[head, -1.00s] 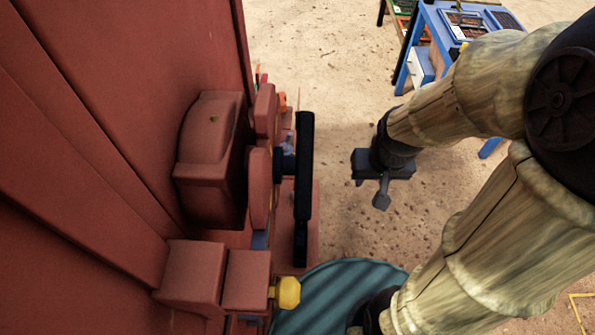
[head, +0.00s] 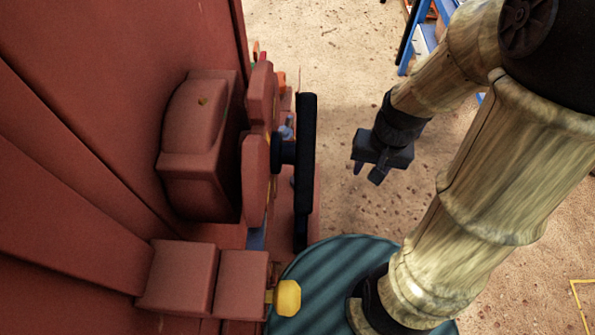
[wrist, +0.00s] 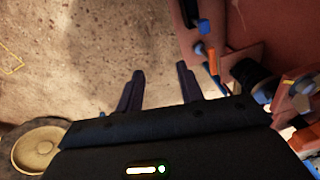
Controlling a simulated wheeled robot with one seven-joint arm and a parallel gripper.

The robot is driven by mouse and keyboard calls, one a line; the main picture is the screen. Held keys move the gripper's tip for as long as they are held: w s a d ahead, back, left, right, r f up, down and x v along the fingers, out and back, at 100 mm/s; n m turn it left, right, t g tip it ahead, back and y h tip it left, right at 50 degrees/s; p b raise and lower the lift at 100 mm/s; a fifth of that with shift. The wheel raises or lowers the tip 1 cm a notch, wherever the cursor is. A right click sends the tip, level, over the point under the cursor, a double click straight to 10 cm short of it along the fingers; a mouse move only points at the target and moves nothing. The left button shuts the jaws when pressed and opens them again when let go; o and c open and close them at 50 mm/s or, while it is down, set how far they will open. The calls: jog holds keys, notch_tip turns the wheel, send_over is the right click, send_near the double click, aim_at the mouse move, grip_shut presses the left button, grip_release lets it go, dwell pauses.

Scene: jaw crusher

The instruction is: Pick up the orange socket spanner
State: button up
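I cannot surely make out the orange socket spanner. A small orange piece (head: 282,81) shows partly behind the black wheel at the red machine's side in the head view. In the wrist view a small orange piece (wrist: 212,57) sits by a reddish ledge at upper right. Which of these, if either, is the spanner I cannot tell. My gripper (head: 368,173) hangs over bare ground, right of the black wheel and apart from it. Its two fingers stand apart with nothing between them, as the wrist view (wrist: 159,82) also shows.
The red machine (head: 90,110) fills the left of the head view. Its black wheel (head: 305,170) stands edge-on towards my gripper, and a yellow knob (head: 287,298) sticks out below. A blue table (head: 418,35) stands at the top right. Sandy ground (head: 335,65) between is free.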

jog(key=a+f+m+g+y+b, duration=0.25)
jog(key=f+m+y+b, duration=0.3)
jog(key=f, duration=0.45)
jog(key=a+f+m+g+y+b, duration=0.1)
jog(key=a+f+m+y+b, duration=0.25)
jog(key=f+b, duration=0.5)
jog(key=w+d+f+m+t+y+b, duration=0.2)
jog(key=w+f+m+t+b, duration=0.2)
jog(key=w+f+m+t, duration=0.1)
jog(key=w+d+f+m+t+y+b, duration=0.3)
jog(key=w+f+m+t, duration=0.3)
jog(key=f+m+t, duration=0.1)
jog(key=shift+w+f+m+b, duration=0.15)
jog(key=shift+f+m+b, duration=0.25)
jog(key=shift+f+m, duration=0.25)
jog(key=shift+t, duration=0.25)
jog(key=b+x, duration=0.1)
jog(key=x, duration=1)
jog(key=shift+a+r, duration=0.2)
jog(key=shift+a, duration=0.2)
jog(key=shift+w, duration=0.1)
